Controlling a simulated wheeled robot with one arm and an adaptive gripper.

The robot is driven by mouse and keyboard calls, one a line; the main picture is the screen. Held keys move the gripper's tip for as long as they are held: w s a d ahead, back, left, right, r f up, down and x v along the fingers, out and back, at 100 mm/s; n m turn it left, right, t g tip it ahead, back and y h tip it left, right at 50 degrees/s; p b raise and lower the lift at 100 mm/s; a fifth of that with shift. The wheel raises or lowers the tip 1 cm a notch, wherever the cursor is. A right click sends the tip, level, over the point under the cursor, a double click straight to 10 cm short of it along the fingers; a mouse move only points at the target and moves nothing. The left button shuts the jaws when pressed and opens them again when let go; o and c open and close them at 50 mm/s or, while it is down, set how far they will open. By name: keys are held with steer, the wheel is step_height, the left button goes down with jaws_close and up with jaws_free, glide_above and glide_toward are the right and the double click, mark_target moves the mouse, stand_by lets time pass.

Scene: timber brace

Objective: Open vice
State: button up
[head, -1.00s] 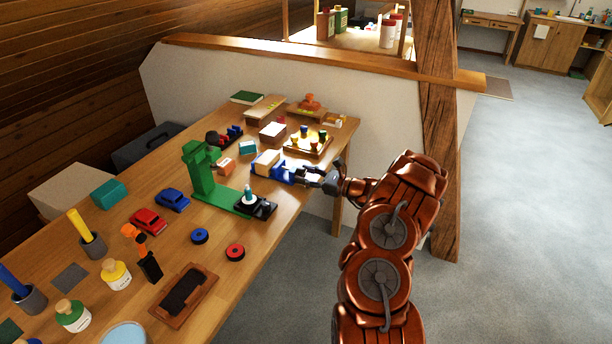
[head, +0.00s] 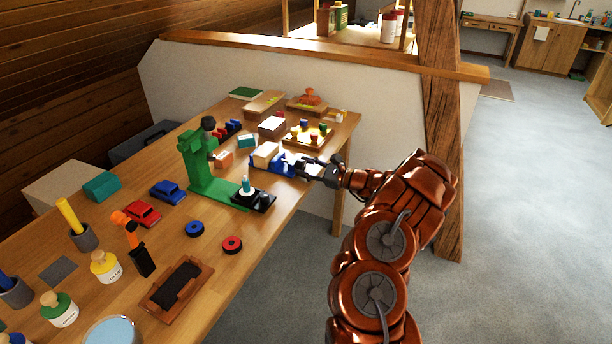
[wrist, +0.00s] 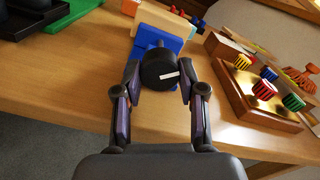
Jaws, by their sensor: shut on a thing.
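The blue vice (head: 285,166) stands at the right front edge of the wooden workbench, with a pale wooden block (head: 266,153) at its far end. In the wrist view the blue vice body (wrist: 160,42) lies straight ahead, with the pale block (wrist: 168,20) behind it. A dark round knob with a white mark (wrist: 160,70) is on its near end. My gripper (wrist: 160,88) is shut on this knob, one finger on each side. In the head view my gripper (head: 318,170) reaches the vice from the right. The screw behind the knob is mostly hidden.
A green press (head: 200,165) stands left of the vice, with a black base (head: 262,200) in front. A wooden tray with coloured knobs (wrist: 262,100) sits close on the right in the wrist view. A timber post (head: 440,130) rises beside my arm. Floor to the right is clear.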

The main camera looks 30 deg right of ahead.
steer(key=shift+f+n+b, duration=0.1)
steer(key=shift+n+b, duration=0.45)
steer(key=shift+n, duration=0.05)
steer(key=o, duration=1.1)
steer(key=shift+o, duration=0.2)
steer(key=shift+d, duration=0.1)
steer(key=v, duration=1.2)
